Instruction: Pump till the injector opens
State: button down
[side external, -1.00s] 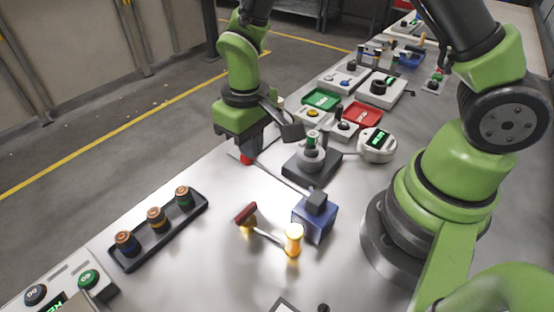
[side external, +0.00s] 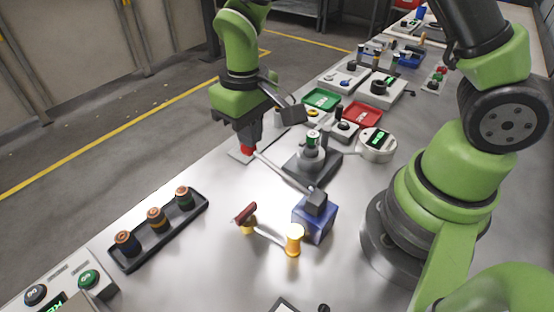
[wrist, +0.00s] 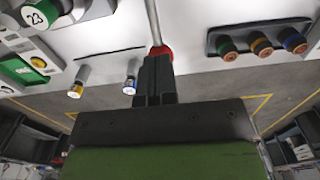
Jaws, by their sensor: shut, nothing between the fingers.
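The pump is a blue block (side external: 315,222) with a long grey lever (side external: 285,173) that ends in a red knob (side external: 246,150). The lever slopes up from the block to the knob. My gripper (side external: 248,142) is shut and empty, pointing down with its tips at the knob; I cannot tell if they press on it. In the wrist view the red knob (wrist: 161,51) shows just beyond the shut fingers (wrist: 155,64). An injector with a green band (side external: 313,140) stands upright in a grey holder (side external: 311,165). A round white gauge (side external: 377,146) has a lit green display, too small to read.
A black tray (side external: 170,238) with three ringed injectors lies left. A red-ended bar with yellow posts (side external: 293,240) stands in front of the pump. Green (side external: 322,99) and red (side external: 361,114) trays lie behind. The table front is mostly clear.

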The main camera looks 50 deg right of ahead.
jog(key=shift+r, duration=3.4)
jog(key=shift+r, duration=0.15)
jog(key=s+d+r+m+t+y, duration=0.1)
jog(key=s+d+r+m+t, duration=0.1)
jog(key=s+r, duration=0.4)
jog(key=s+d+r+m+t+y, duration=0.1)
jog(key=s+d+r+m+t, duration=0.1)
jog(key=s+r+t, duration=0.3)
jog(key=s, duration=0.3)
jog(key=shift+s+d+r, duration=0.4)
